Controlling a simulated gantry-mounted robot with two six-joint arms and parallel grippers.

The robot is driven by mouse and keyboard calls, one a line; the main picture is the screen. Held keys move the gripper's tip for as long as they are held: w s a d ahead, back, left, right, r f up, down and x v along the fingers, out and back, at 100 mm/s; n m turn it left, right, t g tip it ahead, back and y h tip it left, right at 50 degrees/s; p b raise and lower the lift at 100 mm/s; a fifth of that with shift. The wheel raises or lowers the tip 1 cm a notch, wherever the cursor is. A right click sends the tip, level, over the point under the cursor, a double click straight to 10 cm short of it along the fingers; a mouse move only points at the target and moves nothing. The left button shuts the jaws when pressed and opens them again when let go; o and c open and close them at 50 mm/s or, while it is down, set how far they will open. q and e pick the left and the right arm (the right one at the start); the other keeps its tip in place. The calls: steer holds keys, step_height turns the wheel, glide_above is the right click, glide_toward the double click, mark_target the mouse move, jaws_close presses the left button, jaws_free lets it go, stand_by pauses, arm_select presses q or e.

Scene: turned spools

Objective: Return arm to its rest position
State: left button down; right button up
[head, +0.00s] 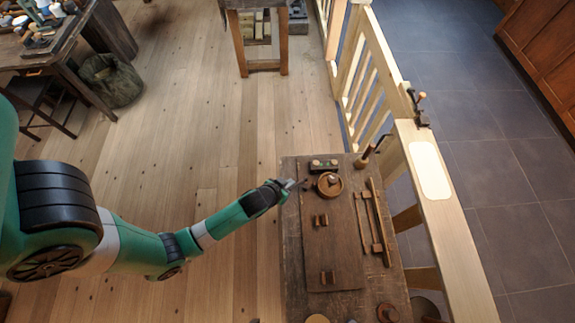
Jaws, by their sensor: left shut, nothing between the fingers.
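My left arm reaches in from the left, and its gripper (296,184) is shut and empty at the bench's upper left edge. The gripper is just left of a round wooden dish (336,192) with a knob-like piece in it, apart from it as far as I can tell. Two small turned spools, an upper one (320,220) and a lower one (328,277), lie on a dark wooden board (335,245) on the bench. My right gripper is not in view.
The worn wooden bench (388,282) also carries a dark block (323,165) and a slim wooden rack (377,220). A pale wooden railing (450,240) runs along its right. A cluttered table (70,50) and a sack (112,82) stand upper left. Open plank floor lies between.

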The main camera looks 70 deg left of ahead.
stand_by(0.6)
arm_select(q)
steer(key=w+d+r+t, duration=0.2)
steer(key=w+r+t, duration=0.3)
steer(key=w+r, duration=1.3)
steer(key=w+d+r+m+t, duration=0.1)
steer(key=w+d+r+t, duration=0.15)
steer(key=r, duration=0.85)
steer(key=w+d+r+t, duration=0.2)
steer(key=r+t, duration=0.1)
steer(key=r, duration=0.8)
steer(key=s+d+r+m+t+h, duration=0.1)
steer(key=s+d+r+t, duration=0.15)
steer(key=r, duration=0.85)
steer(key=s+d+r+t+h, duration=0.1)
steer(key=s+d+r+t, duration=0.15)
steer(key=r, duration=0.75)
steer(key=s+d+r+m+t+h, duration=0.25)
steer(key=s+r+t, duration=0.25)
steer(key=s+r, duration=0.75)
step_height(320, 180, up, 18)
steer(key=w+m+h+p, duration=0.1)
steer(key=m+p, duration=0.1)
steer(key=p, duration=1.5)
steer(key=shift+d+h, duration=0.15)
steer(key=shift+h, duration=0.2)
